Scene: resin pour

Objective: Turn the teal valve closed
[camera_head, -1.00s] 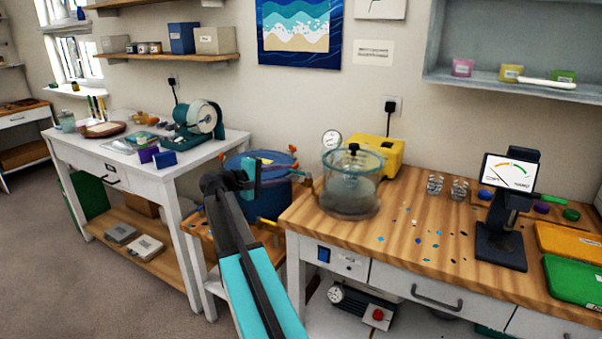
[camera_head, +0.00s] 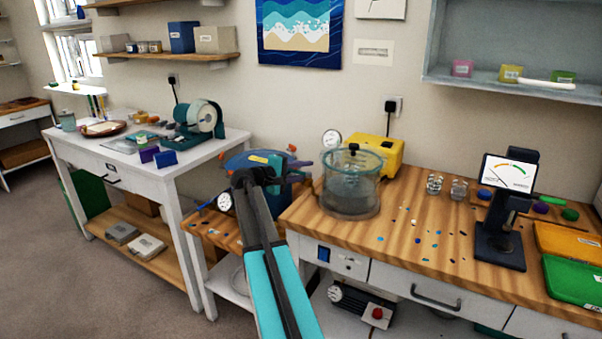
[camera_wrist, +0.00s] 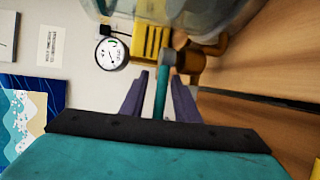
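The teal valve handle (camera_wrist: 161,95) is a narrow bar in the wrist view, joined at its far end to a grey knob and a brass fitting (camera_wrist: 188,60) by the clear chamber. My gripper (camera_wrist: 160,76) has its two dark fingers on either side of the handle, with narrow gaps visible, so it looks open around it. In the head view my gripper (camera_head: 262,178) is just left of the glass vacuum chamber (camera_head: 350,190), in front of the blue pot. I cannot make out the valve handle in the head view.
A yellow pump (camera_head: 385,150) and a round gauge (camera_head: 332,139) stand behind the chamber. The blue pot (camera_head: 240,162) with a gauge (camera_head: 225,201) is close behind my arm. The wooden bench (camera_head: 400,250) holds cups and a dial stand (camera_head: 502,215) to the right.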

